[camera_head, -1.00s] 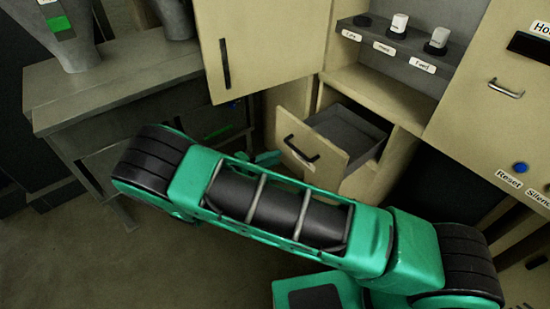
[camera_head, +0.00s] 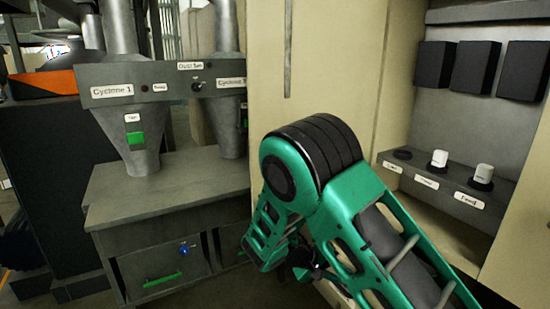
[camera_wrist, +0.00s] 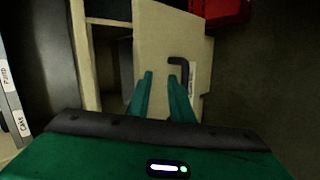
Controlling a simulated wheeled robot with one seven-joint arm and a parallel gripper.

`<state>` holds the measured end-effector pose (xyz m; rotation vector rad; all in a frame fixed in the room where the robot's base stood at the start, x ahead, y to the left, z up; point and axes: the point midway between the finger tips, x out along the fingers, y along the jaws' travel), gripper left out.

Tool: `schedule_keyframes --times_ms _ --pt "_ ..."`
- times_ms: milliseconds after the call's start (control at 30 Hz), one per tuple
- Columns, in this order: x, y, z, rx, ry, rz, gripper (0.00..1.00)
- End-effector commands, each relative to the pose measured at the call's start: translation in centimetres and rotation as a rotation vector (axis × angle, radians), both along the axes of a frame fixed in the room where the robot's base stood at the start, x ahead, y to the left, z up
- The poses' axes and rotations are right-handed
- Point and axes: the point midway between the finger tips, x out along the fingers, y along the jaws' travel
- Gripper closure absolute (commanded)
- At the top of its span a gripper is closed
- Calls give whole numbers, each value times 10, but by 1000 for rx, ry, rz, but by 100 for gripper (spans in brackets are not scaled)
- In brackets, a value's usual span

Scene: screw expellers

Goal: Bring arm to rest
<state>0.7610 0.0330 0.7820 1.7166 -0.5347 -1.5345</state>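My green arm crosses the lower right of the head view, bent at a black-ringed joint. My gripper (camera_wrist: 161,76) shows in the wrist view as two green fingers held apart, with nothing seen between them. A beige drawer front (camera_wrist: 148,50) with a dark handle (camera_wrist: 180,68) lies beyond the fingertips. I cannot tell the exact gap between them. In the head view the arm hides most of the drawer area, and the fingers cannot be made out clearly.
A beige cabinet door (camera_head: 300,70) stands close behind the arm. A shelf with knobs (camera_head: 440,182) is right of it. A grey bench (camera_head: 150,195) with cyclone hoppers (camera_head: 125,130) is at left. A red object (camera_wrist: 222,10) tops the wrist view.

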Motion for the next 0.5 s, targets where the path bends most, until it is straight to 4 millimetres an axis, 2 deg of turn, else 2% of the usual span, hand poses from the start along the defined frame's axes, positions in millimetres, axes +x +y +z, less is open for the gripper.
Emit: schedule_keyframes --times_ms 100,500 --pt "-6 -19 20 108 11 -44 80" --pt "-45 -66 88 448 -8 -123 80"
